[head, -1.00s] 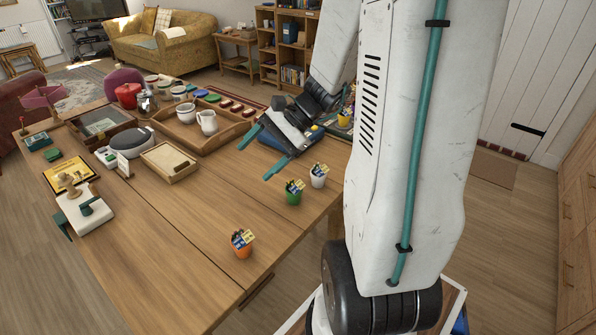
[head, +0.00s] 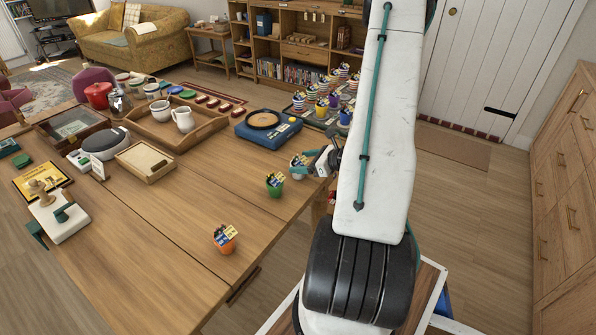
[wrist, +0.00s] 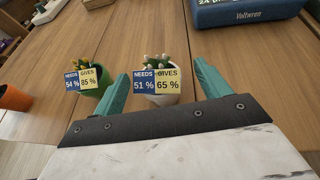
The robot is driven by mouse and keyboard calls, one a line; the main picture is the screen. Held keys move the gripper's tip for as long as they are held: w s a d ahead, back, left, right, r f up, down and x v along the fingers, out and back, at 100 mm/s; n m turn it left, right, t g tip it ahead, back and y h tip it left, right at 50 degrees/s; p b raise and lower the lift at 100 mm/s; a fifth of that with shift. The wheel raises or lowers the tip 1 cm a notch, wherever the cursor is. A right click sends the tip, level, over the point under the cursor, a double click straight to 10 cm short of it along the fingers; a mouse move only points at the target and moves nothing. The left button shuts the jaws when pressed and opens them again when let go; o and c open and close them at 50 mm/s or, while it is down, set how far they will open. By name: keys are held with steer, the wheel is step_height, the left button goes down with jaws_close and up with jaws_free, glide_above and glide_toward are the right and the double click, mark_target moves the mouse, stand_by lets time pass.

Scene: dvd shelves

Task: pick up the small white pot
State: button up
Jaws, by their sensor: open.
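The small white pot (head: 297,176) stands upright near the table's right edge, with a small plant and a blue and yellow card. In the wrist view the white pot (wrist: 160,99) lies between the two teal fingers, its card reading "NEEDS 51 %" and "GIVES 65 %". My gripper (wrist: 161,72) is open, with a finger to either side of the pot and a gap showing on the right. In the head view my gripper (head: 308,162) is low beside the pot and partly covers it. I cannot tell whether a finger touches it.
A green pot (head: 274,188) stands close to the left of the white one, and an orange pot (head: 225,243) is nearer the front. A blue device (head: 268,128) sits behind. Several potted plants (head: 322,105) stand beyond the table. The front table middle is clear.

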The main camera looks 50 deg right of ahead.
mark_target(297, 163)
steer(key=x, duration=0.4)
steer(key=shift+f, duration=0.25)
steer(key=c, duration=1.2)
steer(key=shift+o, duration=0.2)
steer(key=shift+r, duration=0.1)
